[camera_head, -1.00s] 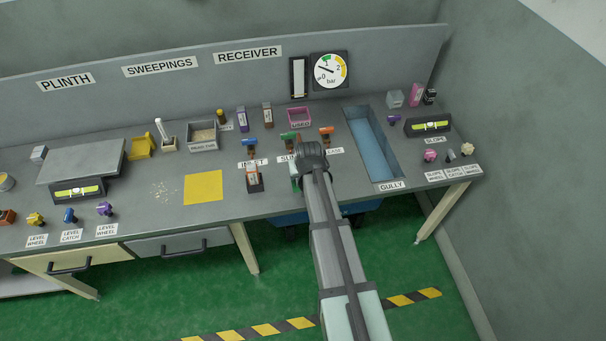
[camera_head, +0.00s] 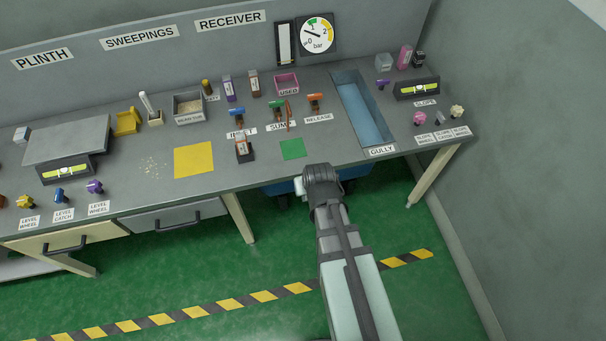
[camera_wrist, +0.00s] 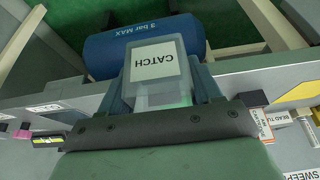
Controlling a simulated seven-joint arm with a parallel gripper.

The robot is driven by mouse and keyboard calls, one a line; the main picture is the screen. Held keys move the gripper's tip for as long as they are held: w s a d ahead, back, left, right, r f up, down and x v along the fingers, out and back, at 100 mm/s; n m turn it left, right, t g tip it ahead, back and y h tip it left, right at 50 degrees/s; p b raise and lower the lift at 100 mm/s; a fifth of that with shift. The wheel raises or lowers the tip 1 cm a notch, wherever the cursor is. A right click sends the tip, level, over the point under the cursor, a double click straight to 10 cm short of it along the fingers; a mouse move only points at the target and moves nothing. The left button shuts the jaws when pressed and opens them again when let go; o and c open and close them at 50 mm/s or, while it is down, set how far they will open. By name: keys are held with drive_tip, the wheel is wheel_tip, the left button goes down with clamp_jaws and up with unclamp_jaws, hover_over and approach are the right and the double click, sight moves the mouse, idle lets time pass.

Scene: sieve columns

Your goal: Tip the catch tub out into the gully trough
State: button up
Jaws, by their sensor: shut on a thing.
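The catch tub (camera_wrist: 154,63) is a small clear-walled tub with a white CATCH label, upside down in the wrist view. My gripper (camera_head: 320,182) is shut on it, one finger on each side. In the head view my gripper is at the bench's front edge and mostly hides the tub; a pale bit (camera_head: 299,187) shows at its left. The tub's contents cannot be made out. The gully trough (camera_head: 347,88) is a long blue-floored recess at the right of the bench, behind and to the right of my gripper, with a GULLY label in front.
A green square (camera_head: 292,149) lies bare on the bench. A blue tank (camera_wrist: 120,48) marked 3 bar MAX is below the bench. Blue, green and orange valves (camera_head: 315,101) stand left of the gully. A slope gauge (camera_head: 417,88) and knobs stand right of it.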

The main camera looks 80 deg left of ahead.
drive_tip(key=w+a+r+m+t, duration=0.1)
drive_tip(key=w+a+r+m, duration=0.1)
drive_tip(key=w+a, duration=1.1)
drive_tip(key=w+a+r+m, duration=0.1)
drive_tip(key=w+a, duration=0.9)
drive_tip(key=w, duration=0.6)
drive_tip(key=w+a+n, duration=0.1)
drive_tip(key=a+n, duration=0.2)
drive_tip(key=a, duration=0.5)
drive_tip(key=shift+w+a+f+g, duration=0.25)
drive_tip(key=shift+w+a+g, duration=0.05)
drive_tip(key=shift+w+g, duration=0.1)
drive_tip(key=n+t+y, duration=0.1)
drive_tip(key=t, duration=0.5)
drive_tip(key=n+t+y, duration=0.1)
drive_tip(key=n+t, duration=0.1)
drive_tip(key=t, duration=0.4)
drive_tip(key=s+n+t+y, duration=0.1)
drive_tip(key=n+t, duration=0.1)
drive_tip(key=t, duration=0.4)
drive_tip(key=shift+r, duration=0.3)
